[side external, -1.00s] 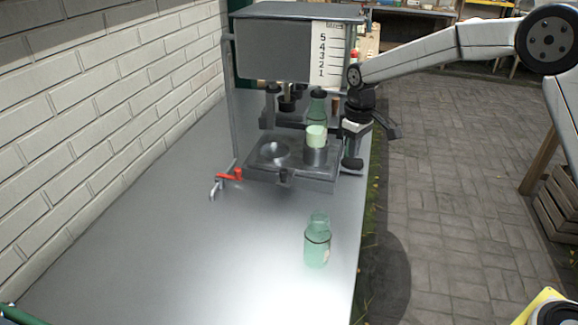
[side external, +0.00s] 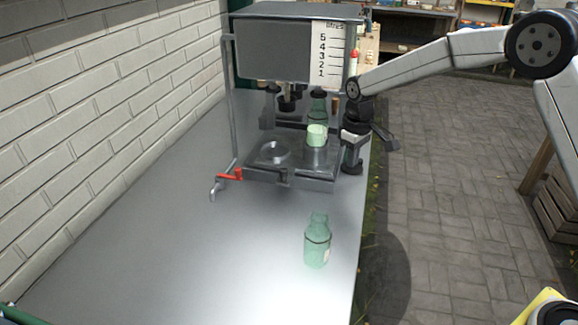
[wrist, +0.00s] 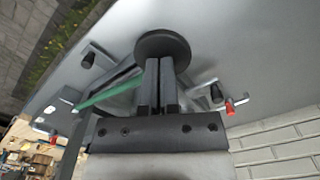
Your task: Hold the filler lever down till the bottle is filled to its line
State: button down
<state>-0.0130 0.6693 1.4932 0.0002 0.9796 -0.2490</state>
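The filler (side external: 290,50) is a grey tank on a frame with a numbered scale. A green bottle (side external: 318,106) shows under its right side. A pale green part (side external: 316,136) sits in the metal cup (side external: 315,157) on the tray; whether it belongs to that bottle is unclear. My gripper (side external: 352,160) points down at the tray's right side. In the wrist view my gripper's fingers (wrist: 161,72) are close together, with their tips at a round black pad (wrist: 163,44), seemingly the lever's end. The lever arm and the bottle's fill line cannot be made out.
Another green bottle (side external: 317,242) with a dark band stands at the front of the metal table (side external: 170,250). A red-handled tap (side external: 229,175) sits left of the tray. A white brick wall (side external: 110,110) runs along the left. The front left of the table is clear.

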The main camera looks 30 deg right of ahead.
aim_at(351, 172)
jog(key=shift+f, duration=0.2)
dwell(0.3)
jog(key=shift+s+a+f, duration=0.1)
jog(key=shift+f, duration=0.8)
jog(key=shift+s+f, duration=0.1)
jog(key=shift+f, duration=0.7)
jog(key=shift+a+f, duration=0.1)
jog(key=shift+f, duration=1.5)
dwell(4.2)
